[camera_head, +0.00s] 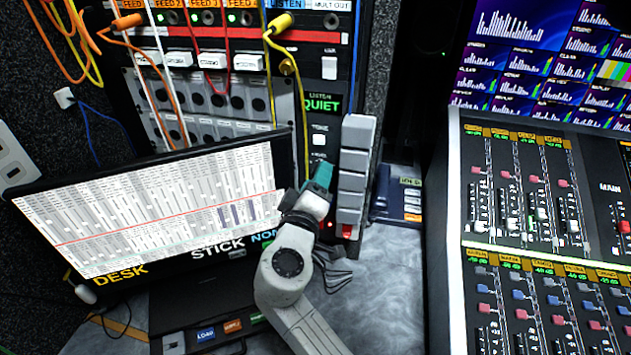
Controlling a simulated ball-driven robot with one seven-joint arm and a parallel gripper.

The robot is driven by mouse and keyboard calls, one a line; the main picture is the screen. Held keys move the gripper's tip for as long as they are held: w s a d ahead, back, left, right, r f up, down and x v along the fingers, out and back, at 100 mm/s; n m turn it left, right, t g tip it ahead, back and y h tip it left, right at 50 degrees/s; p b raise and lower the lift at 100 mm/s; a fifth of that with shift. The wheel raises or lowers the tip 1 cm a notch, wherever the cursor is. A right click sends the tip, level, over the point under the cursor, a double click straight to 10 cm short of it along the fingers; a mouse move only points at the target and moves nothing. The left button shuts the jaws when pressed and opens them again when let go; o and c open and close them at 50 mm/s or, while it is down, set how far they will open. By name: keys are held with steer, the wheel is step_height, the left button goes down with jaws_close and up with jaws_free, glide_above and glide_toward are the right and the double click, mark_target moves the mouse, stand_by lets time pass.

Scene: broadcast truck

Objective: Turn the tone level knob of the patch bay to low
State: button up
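The patch bay (329,48) is a dark upright rack panel with cables, white switches and rows of jacks. On its right strip, a green display reads QUIET, and a small white control (319,140) sits below the label TONE. Another small label lies lower, just above my gripper, too small to read surely. My gripper (322,178) has a teal end and reaches up to this strip from below. Its fingertips are not clear, and whether it touches anything cannot be told. No tone level knob shows clearly; my gripper may be hiding it.
A tilted monitor (130,215) stands close left of my arm. A column of grey blocks (353,160) is close to the right of my gripper. Cables hang across the patch bay.

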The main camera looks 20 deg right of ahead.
jaws_close()
stand_by(0.3)
steer(key=shift+n, duration=0.3)
steer(key=n+p, duration=0.4)
steer(key=n, duration=0.4)
steer(key=shift+n, duration=0.3)
stand_by(0.4)
jaws_free()
